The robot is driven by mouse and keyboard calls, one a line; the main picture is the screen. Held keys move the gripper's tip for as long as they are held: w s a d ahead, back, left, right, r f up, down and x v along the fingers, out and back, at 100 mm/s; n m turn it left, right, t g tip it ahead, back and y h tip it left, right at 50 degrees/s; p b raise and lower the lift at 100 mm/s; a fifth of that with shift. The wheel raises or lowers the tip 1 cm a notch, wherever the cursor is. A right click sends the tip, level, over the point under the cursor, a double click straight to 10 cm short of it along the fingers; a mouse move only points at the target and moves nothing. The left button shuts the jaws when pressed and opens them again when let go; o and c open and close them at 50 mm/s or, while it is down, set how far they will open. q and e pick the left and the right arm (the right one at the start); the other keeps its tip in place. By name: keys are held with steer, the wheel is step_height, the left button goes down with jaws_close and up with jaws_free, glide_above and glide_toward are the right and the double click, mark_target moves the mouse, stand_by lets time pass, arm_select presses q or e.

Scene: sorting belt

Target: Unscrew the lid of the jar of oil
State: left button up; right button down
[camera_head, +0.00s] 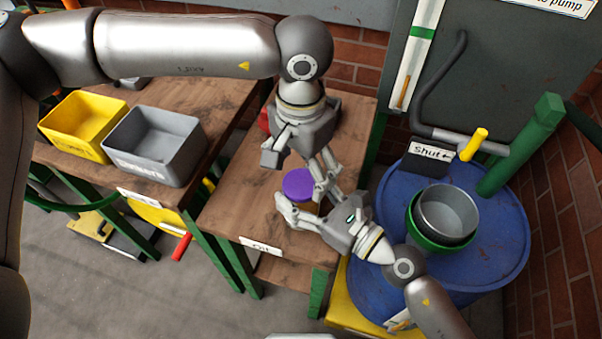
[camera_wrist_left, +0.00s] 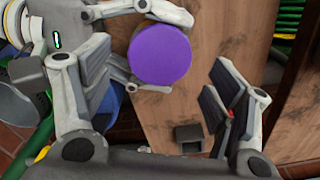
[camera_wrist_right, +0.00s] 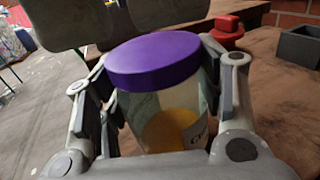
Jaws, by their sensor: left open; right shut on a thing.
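The jar of oil has a flat purple lid (camera_head: 299,184) and stands on the wooden bench behind the "Oil" label. In the right wrist view its clear glass body (camera_wrist_right: 185,105) shows yellow oil low inside, and the lid (camera_wrist_right: 153,62) sits on top. My right gripper (camera_head: 305,196) is shut on the jar, with its fingers on either side of the glass below the lid. My left gripper (camera_head: 297,165) is open and empty, pointing down above the jar. In the left wrist view the lid (camera_wrist_left: 160,48) lies between the open fingers, towards the top edge.
A red knobbed object (camera_wrist_right: 226,28) and a small grey box (camera_wrist_right: 297,47) stand behind the jar. A blue drum (camera_head: 500,235) with a green-rimmed metal pot (camera_head: 447,212) stands right. Yellow (camera_head: 82,120) and grey (camera_head: 158,143) bins sit left. Bare bench lies left of the jar.

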steer(key=shift+c, duration=1.5)
jaws_free()
